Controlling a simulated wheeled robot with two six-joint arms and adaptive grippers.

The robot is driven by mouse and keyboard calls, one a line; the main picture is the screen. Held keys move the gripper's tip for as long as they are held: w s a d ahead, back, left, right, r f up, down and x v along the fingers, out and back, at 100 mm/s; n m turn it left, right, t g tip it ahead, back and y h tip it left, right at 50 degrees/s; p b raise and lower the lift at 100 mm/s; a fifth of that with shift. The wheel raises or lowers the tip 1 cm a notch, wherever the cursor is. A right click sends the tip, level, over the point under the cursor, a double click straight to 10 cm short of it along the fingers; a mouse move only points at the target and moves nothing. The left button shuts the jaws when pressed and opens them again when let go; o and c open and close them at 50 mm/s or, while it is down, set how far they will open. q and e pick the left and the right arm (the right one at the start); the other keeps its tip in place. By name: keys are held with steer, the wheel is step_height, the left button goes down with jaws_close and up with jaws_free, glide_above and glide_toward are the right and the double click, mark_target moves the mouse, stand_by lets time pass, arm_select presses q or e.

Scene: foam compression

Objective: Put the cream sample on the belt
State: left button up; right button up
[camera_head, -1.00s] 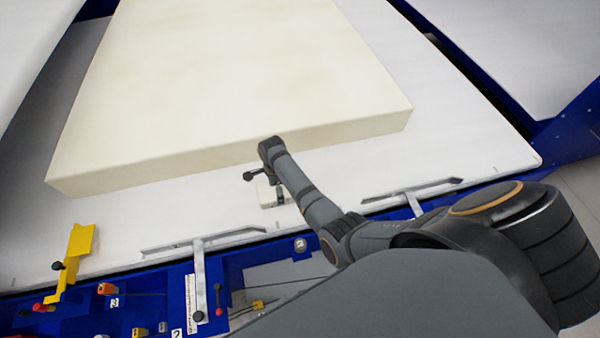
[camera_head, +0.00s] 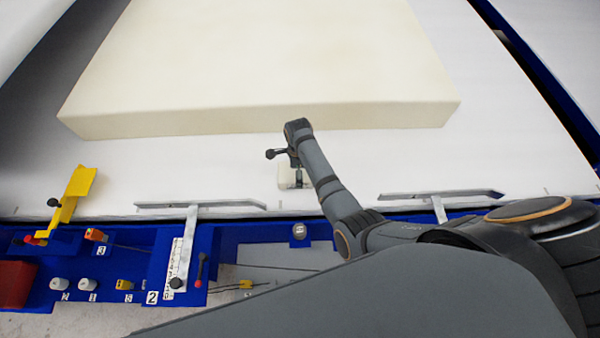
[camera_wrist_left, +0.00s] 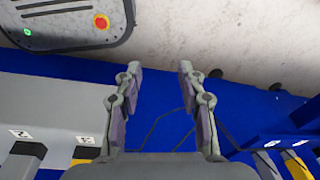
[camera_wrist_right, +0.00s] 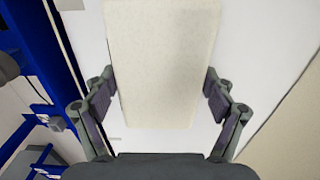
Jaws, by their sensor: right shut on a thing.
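The cream sample (camera_wrist_right: 162,65) is a pale block in the right wrist view, upright between the two fingers of my right gripper (camera_wrist_right: 160,95). The fingers press on its left and right sides. In the head view the sample (camera_head: 285,178) shows small beside my right gripper (camera_head: 298,172), over the white belt (camera_head: 120,165) near its front edge. I cannot tell whether it touches the belt. My left gripper (camera_wrist_left: 158,88) is open and empty in the left wrist view, above a blue surface; it is not seen in the head view.
A large cream foam block (camera_head: 260,70) lies on the belt behind the sample. Metal guide rails (camera_head: 200,208) run along the belt's front edge. A yellow bracket (camera_head: 73,193) stands at the left. A blue panel with numbered knobs (camera_head: 125,284) lies in front.

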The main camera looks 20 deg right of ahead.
steer(key=shift+a, duration=0.15)
steer(key=o, duration=0.8)
steer(key=shift+a, duration=0.1)
steer(key=shift+c, duration=0.2)
steer(key=shift+r, duration=0.15)
arm_select(q)
step_height(320, 180, up, 10)
steer(key=s+a+p, duration=0.1)
steer(key=p, duration=0.8)
steer(key=shift+s+a+f+p, duration=0.15)
steer(key=shift+a+f+p, duration=0.15)
steer(key=shift+a, duration=0.1)
arm_select(e)
step_height(320, 180, up, 12)
